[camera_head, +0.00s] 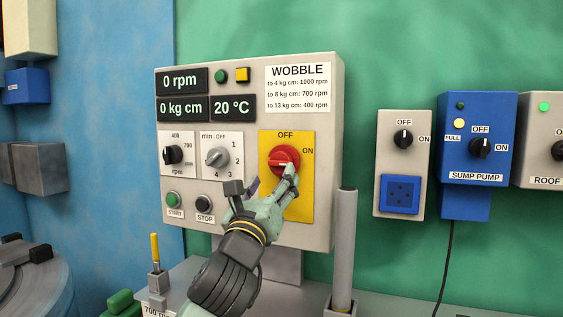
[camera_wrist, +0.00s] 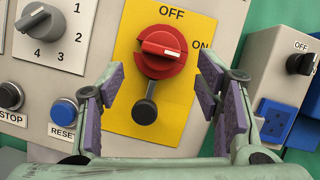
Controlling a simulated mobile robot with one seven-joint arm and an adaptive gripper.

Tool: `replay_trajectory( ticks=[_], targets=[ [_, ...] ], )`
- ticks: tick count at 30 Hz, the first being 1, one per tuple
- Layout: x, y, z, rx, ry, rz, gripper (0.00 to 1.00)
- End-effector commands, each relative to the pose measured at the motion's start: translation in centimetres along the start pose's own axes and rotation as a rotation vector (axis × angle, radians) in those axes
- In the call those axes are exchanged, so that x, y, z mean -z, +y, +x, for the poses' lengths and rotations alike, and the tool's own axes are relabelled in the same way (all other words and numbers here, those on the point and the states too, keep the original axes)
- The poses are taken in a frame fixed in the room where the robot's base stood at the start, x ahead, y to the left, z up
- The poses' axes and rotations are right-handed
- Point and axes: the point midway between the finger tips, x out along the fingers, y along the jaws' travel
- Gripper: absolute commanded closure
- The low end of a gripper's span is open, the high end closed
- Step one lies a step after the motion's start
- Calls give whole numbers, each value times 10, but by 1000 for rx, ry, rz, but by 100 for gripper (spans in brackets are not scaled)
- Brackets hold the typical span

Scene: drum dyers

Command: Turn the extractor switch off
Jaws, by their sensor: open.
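A red rotary switch (camera_head: 284,160) sits on a yellow plate (camera_head: 302,203) on the grey control panel, with OFF above it and ON to its right. Its handle lies about sideways, and the white line on it runs toward the ON side. In the wrist view the red switch (camera_wrist: 163,52) shows ahead of the fingers, with a dark round-ended piece (camera_wrist: 145,110) below it. My gripper (camera_head: 268,180) is open and empty in front of the yellow plate. In the wrist view my gripper (camera_wrist: 160,78) has its purple-padded fingers spread to either side of the switch.
The panel also carries a speed knob (camera_head: 172,155), a timer knob (camera_head: 216,157), START (camera_head: 173,200) and STOP (camera_head: 204,204) buttons. To the right are a grey switch box (camera_head: 389,165) and a blue sump pump box (camera_head: 453,150). A grey post (camera_head: 344,250) stands right of my wrist.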

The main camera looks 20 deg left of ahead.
Motion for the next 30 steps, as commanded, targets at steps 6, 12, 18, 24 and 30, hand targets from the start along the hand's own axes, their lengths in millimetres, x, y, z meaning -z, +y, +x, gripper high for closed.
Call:
replay_trajectory(
  ticks=[6, 12, 18, 24, 30],
  targets=[
    [-2, -2, 40, 2, 1, -4, 41],
    [-1, -1, 54, 1, -2, -1, 41],
    [-1, 0, 56, 1, -2, -1, 41],
    [-1, 0, 56, 1, -2, -2, 48],
    [-1, 0, 56, 0, -2, -2, 61]
  ],
)
